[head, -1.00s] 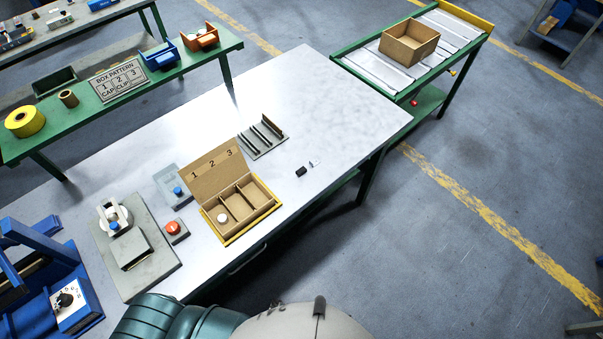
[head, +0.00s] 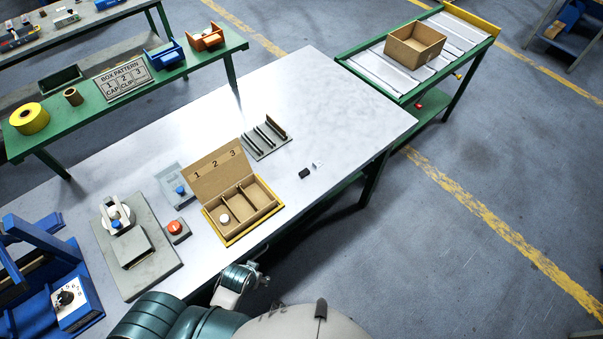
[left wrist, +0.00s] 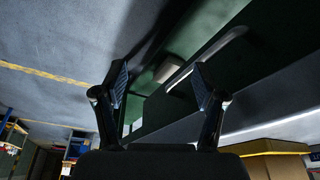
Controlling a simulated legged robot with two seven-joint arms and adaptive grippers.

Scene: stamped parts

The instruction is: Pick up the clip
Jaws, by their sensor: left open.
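Two small parts lie side by side on the right part of the metal table: a black piece (head: 304,173) and a smaller white-grey piece (head: 318,164). I cannot tell for sure which is the clip. My left gripper (head: 260,270) shows at the table's front edge, below the cardboard box and well apart from both parts. In the left wrist view my left gripper (left wrist: 159,82) has its two fingers spread, with nothing between them. Neither small part can be made out in that view. My right gripper is not in view.
An open cardboard box (head: 265,212) has compartments marked 1, 2, 3; a white cap (head: 224,218) sits in the left one. A slotted grey rack (head: 262,152) stands behind it. A red button (head: 175,228) and a grey fixture (head: 160,262) are left. The table's far right is clear.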

